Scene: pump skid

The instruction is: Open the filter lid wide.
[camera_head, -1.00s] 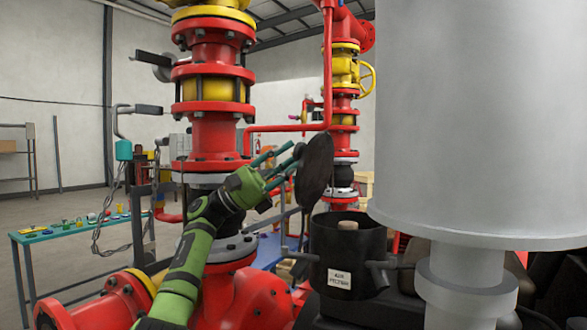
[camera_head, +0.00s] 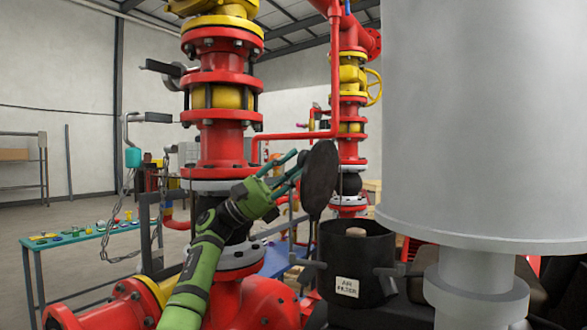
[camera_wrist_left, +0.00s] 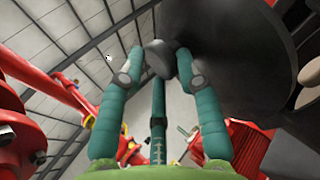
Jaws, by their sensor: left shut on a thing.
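The filter is a black round canister (camera_head: 352,283) with an "AIR FILTER" label on its front. Its mouth is uncovered, and a tan core (camera_head: 355,232) shows inside. The dark round lid (camera_head: 321,178) stands steeply raised above the canister's left side. My left gripper (camera_head: 295,168), green with teal fingers, is at the lid's left face. In the left wrist view the fingers close around a small grey knob (camera_wrist_left: 158,56) beside the dark lid (camera_wrist_left: 238,55). The exact contact is partly hidden, and so is the hinge. My right gripper is out of view.
A large grey cylinder (camera_head: 470,120) fills the right side close to the canister. A red and yellow pipe column (camera_head: 222,140) stands behind my left arm. A teal bench (camera_head: 75,236) with small parts is at the far left.

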